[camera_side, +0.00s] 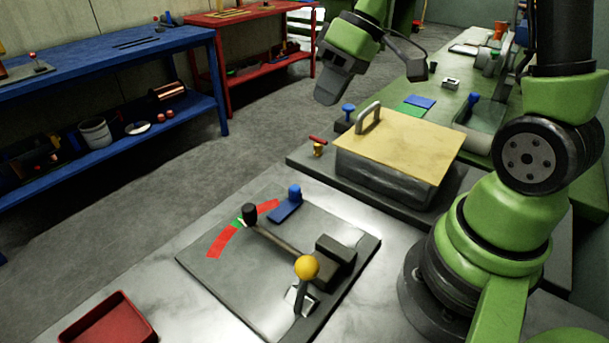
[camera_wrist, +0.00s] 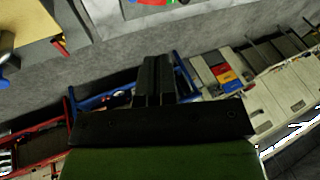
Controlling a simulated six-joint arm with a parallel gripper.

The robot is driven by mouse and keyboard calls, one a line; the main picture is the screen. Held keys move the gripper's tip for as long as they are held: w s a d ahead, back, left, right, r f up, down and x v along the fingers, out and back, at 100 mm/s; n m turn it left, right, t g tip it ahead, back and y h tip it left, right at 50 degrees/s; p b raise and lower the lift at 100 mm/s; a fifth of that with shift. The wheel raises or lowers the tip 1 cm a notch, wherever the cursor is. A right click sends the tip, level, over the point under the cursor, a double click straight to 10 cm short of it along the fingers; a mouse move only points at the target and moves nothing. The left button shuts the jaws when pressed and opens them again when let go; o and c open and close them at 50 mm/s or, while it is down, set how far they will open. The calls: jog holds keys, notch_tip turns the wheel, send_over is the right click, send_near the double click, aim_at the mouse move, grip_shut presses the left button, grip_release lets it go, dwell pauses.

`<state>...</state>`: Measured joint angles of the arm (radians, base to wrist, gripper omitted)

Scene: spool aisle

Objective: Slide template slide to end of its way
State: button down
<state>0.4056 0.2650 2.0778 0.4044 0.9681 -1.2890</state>
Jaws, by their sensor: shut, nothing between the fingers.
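My gripper (camera_side: 328,94) hangs in the air above and behind the box, apart from everything. In the wrist view its fingers (camera_wrist: 157,65) are together and empty. No part is clearly recognisable as the template slide. A flat blue piece with an upright knob (camera_side: 287,206) lies on a dark plate (camera_side: 225,266), beside the red and green arc (camera_side: 228,238). Another blue knob (camera_side: 348,110) stands behind the box. The plate also carries a black-knobbed lever (camera_side: 272,238) and a yellow ball handle (camera_side: 307,267).
A metal box (camera_side: 385,178) with a yellow handled lid (camera_side: 405,145) stands on the bench. A small red-handled valve (camera_side: 318,146) is beside it. A red tray (camera_side: 110,322) is at the front left. Blue shelving (camera_side: 110,155) stands across the grey floor.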

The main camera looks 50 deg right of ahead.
jog(key=w+d+f+n+y, duration=0.2)
jog(key=d+f, duration=0.4)
jog(key=f, duration=0.5)
jog(key=shift+w+f, duration=0.15)
jog(key=shift+w, duration=0.1)
jog(key=x, duration=1)
jog(key=shift+a, duration=0.15)
send_near(268, 217)
jog(key=x, duration=0.4)
jog(key=shift+w+f, duration=0.15)
jog(key=shift+f, duration=0.1)
jog(key=shift+a, duration=0.1)
